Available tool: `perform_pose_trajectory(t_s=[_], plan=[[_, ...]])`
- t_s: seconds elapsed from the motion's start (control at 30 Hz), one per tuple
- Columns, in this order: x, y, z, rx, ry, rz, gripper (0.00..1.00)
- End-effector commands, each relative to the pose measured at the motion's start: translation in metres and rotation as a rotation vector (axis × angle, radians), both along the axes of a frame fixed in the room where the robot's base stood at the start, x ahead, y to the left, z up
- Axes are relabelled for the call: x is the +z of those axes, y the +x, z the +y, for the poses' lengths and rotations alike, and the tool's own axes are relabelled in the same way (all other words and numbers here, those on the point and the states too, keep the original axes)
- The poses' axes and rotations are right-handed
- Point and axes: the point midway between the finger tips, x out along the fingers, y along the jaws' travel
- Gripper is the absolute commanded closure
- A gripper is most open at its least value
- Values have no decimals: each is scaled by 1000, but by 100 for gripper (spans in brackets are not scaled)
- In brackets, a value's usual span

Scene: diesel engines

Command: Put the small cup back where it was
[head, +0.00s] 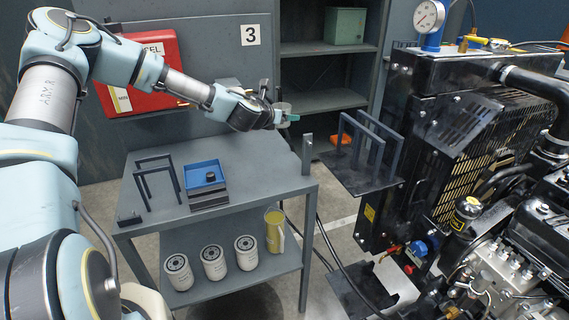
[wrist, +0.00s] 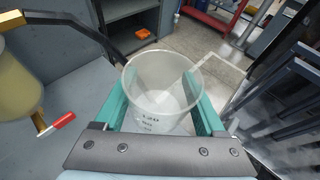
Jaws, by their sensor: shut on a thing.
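The small cup (wrist: 160,95) is clear, with printed marks on its side. In the wrist view it sits upright between the teal fingers of my gripper (wrist: 160,108), which is shut on it. In the head view my gripper (head: 286,119) is up near the right end of the grey table (head: 245,190), and the cup (head: 283,107) shows small and pale at its tip, clear of the tabletop. The cup looks empty in the wrist view.
On the table are dark frame stands (head: 158,180) and a blue-topped box (head: 206,178). Several white filters (head: 213,262) and a yellow jug (head: 274,232) stand on the lower shelf. The engine (head: 480,130) is on the right, with a dark rack (head: 365,160) beside it.

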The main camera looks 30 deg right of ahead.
Motion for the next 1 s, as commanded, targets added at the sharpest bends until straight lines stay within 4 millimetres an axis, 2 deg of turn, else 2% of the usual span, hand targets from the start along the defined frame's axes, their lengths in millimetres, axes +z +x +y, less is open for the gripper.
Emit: perform_pose_trajectory(t_s=[0.1,0.47,0.7,0.87,1.0], plan=[[-18,0,-1,0,-1,-1,95],[-60,0,0,1,-1,2,95],[-99,0,0,1,-1,-1,95],[-113,1,-1,2,-2,-1,95],[-134,1,0,2,-1,0,95]])
